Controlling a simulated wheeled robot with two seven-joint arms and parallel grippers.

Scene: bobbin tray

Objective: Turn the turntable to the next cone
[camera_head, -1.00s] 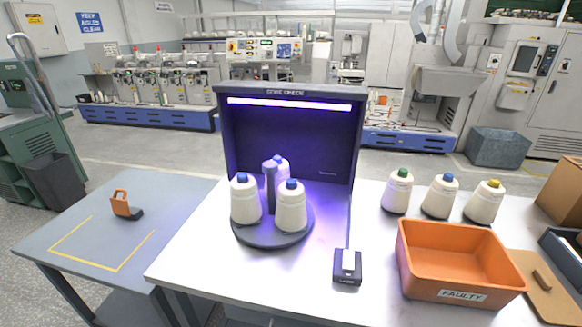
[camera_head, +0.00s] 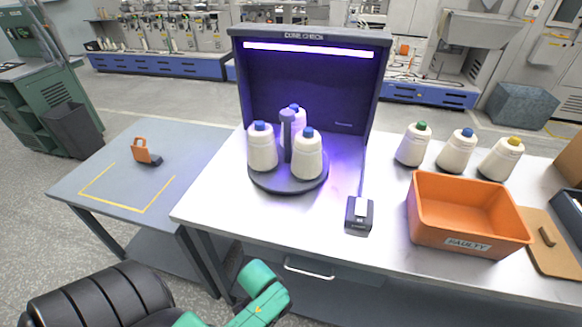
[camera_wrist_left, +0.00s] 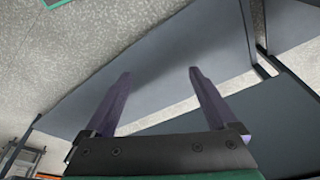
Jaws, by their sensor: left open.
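The dark round turntable (camera_head: 262,184) stands on the white table in front of the cone check booth (camera_head: 312,75). It carries a front-left cone (camera_head: 262,150) and a front-right cone (camera_head: 307,158), both with blue tips. A third blue-tipped cone (camera_head: 297,117) stands behind, partly hidden by the grey centre post (camera_head: 287,135). My left arm shows at the bottom of the head view, below the table's front edge; its fingertips are not clear there. In the left wrist view my left gripper (camera_wrist_left: 158,75) is open and empty, its two fingers wide apart. My right gripper is not in view.
A small dark box with a white top (camera_head: 359,213) stands right of the turntable. An orange bin marked FAULTY (camera_head: 465,243) is farther right, with green-, blue- and yellow-tipped cones behind it. A grey side table (camera_head: 125,185) at left holds an orange-handled tool (camera_head: 145,151).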

